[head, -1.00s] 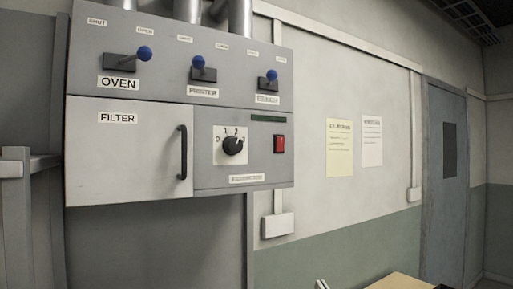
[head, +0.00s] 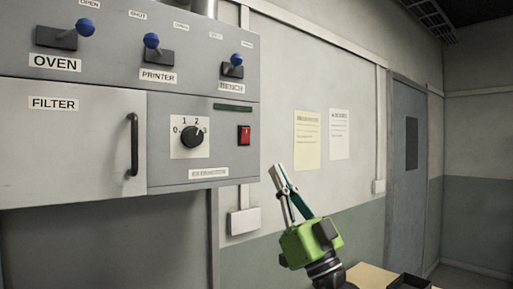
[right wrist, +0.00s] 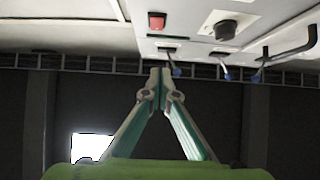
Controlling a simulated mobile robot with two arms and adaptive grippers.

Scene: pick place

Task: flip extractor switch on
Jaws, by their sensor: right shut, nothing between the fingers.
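The red switch (head: 244,135) sits on the grey wall cabinet's lower right panel, right of the black dial knob (head: 192,137). A label (head: 208,172) below them is too blurred to read surely. My right gripper (head: 278,170) is shut and empty, tips up, to the right of and a little below the red switch, apart from the panel. In the right wrist view the fingertips (right wrist: 160,75) meet below the red switch (right wrist: 157,21), and the knob (right wrist: 226,29) is right of it. Whether the switch is on or off cannot be told. My left gripper is not in view.
Three blue-tipped levers, OVEN (head: 85,27), PRINTER (head: 151,40) and one blurred-label lever (head: 236,59), stick out above. The FILTER door handle (head: 132,144) is at left. Paper notes (head: 307,140) hang on the wall. A table (head: 370,277) is at lower right.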

